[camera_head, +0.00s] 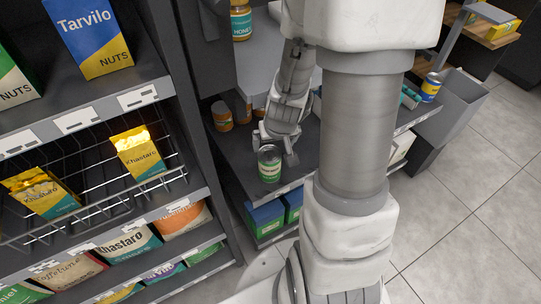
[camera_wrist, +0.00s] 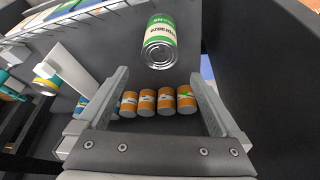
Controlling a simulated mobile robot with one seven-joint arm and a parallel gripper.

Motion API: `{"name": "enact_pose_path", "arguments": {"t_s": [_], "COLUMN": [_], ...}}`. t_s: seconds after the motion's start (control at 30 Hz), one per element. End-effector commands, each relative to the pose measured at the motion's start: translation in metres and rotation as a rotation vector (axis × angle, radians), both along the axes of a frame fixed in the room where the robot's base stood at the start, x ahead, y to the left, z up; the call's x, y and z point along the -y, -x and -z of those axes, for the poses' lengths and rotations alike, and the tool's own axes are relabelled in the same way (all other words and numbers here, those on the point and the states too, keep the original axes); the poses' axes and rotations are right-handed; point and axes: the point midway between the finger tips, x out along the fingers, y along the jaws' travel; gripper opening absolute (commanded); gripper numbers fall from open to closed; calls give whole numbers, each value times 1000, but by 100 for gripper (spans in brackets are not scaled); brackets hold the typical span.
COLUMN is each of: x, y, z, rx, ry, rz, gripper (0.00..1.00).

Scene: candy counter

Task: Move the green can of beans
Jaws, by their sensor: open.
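The green can of beans (camera_head: 270,164) has a green and white label and bare metal ends. In the head view it is near the front edge of a dark shelf, just below my gripper (camera_head: 277,141). In the wrist view the can (camera_wrist: 158,45) lies beyond the fingertips, roughly centred across the gap between them. My gripper (camera_wrist: 159,76) is open, with nothing between its fingers. Whether a finger touches the can is hard to tell in the head view; the wrist view shows it apart.
Several orange cans (camera_wrist: 158,102) stand in a row in the wrist view; orange jars (camera_head: 222,116) are left of my gripper in the head view. A blue and yellow can (camera_head: 431,87) stands to the right. A rack with Khastaro bags (camera_head: 140,153) is at left. Grey floor (camera_head: 480,190) is clear at right.

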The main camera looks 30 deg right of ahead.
Motion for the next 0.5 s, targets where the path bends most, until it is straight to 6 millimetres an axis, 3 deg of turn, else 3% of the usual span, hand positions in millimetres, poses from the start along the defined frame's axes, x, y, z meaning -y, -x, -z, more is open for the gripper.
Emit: {"name": "enact_pose_path", "arguments": {"t_s": [0.03, 0.5], "x": [2, 11], "y": [-3, -38], "z": [16, 100], "rx": [-3, -2], "ry": [-1, -2], "rz": [2, 1], "gripper": [100, 100]}}
